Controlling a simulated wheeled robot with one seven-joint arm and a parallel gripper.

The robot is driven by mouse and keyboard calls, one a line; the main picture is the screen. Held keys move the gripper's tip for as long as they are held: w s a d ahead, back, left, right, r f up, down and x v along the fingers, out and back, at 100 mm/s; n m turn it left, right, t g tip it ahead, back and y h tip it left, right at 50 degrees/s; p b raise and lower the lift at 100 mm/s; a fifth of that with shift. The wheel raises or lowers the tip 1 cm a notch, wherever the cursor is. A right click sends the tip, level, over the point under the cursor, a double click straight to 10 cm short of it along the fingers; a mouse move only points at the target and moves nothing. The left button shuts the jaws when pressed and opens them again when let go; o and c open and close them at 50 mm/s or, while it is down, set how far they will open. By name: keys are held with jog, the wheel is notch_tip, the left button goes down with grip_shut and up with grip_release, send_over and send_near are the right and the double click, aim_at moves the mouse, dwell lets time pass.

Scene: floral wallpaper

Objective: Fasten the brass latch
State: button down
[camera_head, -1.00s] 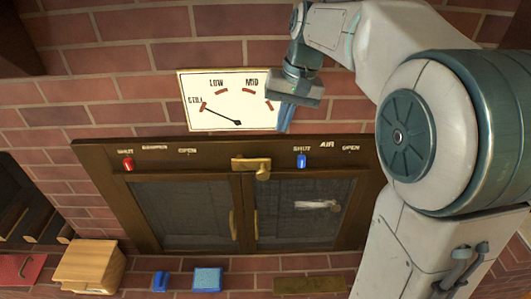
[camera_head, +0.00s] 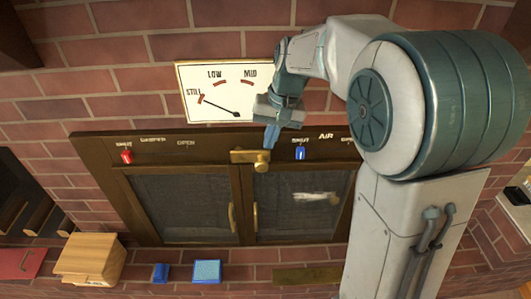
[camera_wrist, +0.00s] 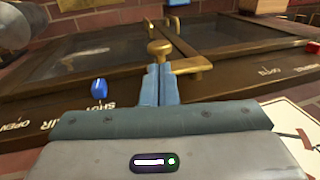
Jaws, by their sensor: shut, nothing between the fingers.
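The brass latch (camera_head: 244,156) sits on the dark frame at the top middle of a pair of mesh-fronted doors, with a round knob (camera_head: 262,164) at its right end. In the wrist view the latch bar (camera_wrist: 190,66) runs to the right from the knob (camera_wrist: 160,48). My gripper (camera_head: 271,138) is shut and empty, its blue fingers pointing down just above the knob. In the wrist view the fingertips (camera_wrist: 159,68) are right by the knob and hide its lower part. I cannot tell whether they touch it.
A red slider (camera_head: 127,157) and a blue slider (camera_head: 300,153) flank the latch on the frame. A dial (camera_head: 212,92) hangs above on the brick wall. Below are a wooden box (camera_head: 88,258), a blue block (camera_head: 160,273) and a blue sponge-like pad (camera_head: 206,272).

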aim_at(263, 162)
jog(key=x, duration=0.5)
jog(key=shift+f, duration=0.1)
jog(key=shift+f, duration=0.15)
